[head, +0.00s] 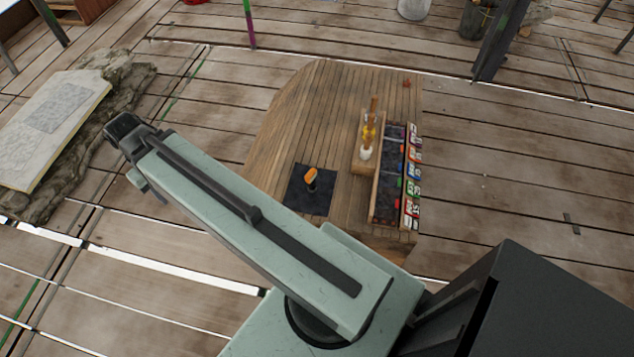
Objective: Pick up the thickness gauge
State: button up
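A small device with an orange top and a dark body (310,177), which looks like the thickness gauge, is on a dark square mat (298,201). The mat lies on the wooden table (290,130), near its lower left part. The device is too small in the head view to make out its details. My pale green arm crosses the picture to the upper left, in front of the table's near left edge. Its far end is left of the table, well apart from the device. No gripper fingers show.
Right of the mat, a wooden holder (360,170) carries small bottles. Beside it is a long tray (374,205) with dark compartments and a row of coloured labelled items (413,180). Poles stand at the back.

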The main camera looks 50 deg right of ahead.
aim_at(310, 177)
jog(key=k, duration=2.55)
jog(key=z, duration=0.6)
jog(key=i, duration=1)
jog(key=z, duration=0.1)
